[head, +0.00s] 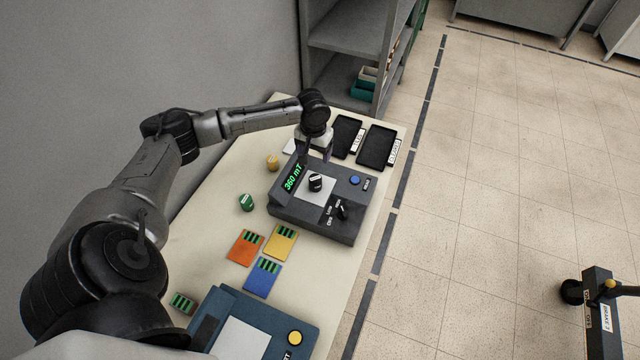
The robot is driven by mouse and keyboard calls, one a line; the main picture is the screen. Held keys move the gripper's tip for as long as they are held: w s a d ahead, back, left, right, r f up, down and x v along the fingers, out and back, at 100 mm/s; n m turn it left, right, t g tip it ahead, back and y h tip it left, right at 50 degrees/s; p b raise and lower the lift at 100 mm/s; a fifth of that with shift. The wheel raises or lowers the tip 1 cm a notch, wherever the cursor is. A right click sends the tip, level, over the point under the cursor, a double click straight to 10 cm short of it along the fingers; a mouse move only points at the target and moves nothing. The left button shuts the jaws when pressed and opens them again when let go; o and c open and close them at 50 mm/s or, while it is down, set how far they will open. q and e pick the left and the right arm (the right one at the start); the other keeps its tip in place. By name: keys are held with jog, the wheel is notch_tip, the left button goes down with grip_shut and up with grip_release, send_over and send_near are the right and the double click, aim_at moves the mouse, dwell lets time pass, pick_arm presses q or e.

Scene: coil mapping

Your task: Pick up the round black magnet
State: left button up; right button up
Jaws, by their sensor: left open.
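The round black magnet (315,183), a short dark cylinder with a pale mark on top, stands on the white plate (326,196) of a dark grey meter (325,228). The meter's green display reads 360 mT. My left gripper (316,156) is open, with its fingers pointing down, just beyond the magnet in the head view. I see nothing between its fingers. The fingers look apart from the magnet; their exact height above the meter is hard to tell. My right gripper is not in view.
Two black trays (377,148) lie at the table's far end. A yellow cylinder (272,162) and a green cylinder (246,202) stand left of the meter. Orange, yellow and blue cards (263,279) lie nearer. A blue device (305,348) sits at the near end. A shelf (345,35) stands beyond.

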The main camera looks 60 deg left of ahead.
aim_at(315, 178)
pick_arm(q)
jog(key=f, duration=0.7)
jog(key=f+b, duration=0.1)
jog(key=f, duration=0.6)
jog(key=shift+d, duration=0.2)
jog(key=shift+r, duration=0.1)
jog(key=c, duration=1.2)
jog(key=shift+r, duration=0.1)
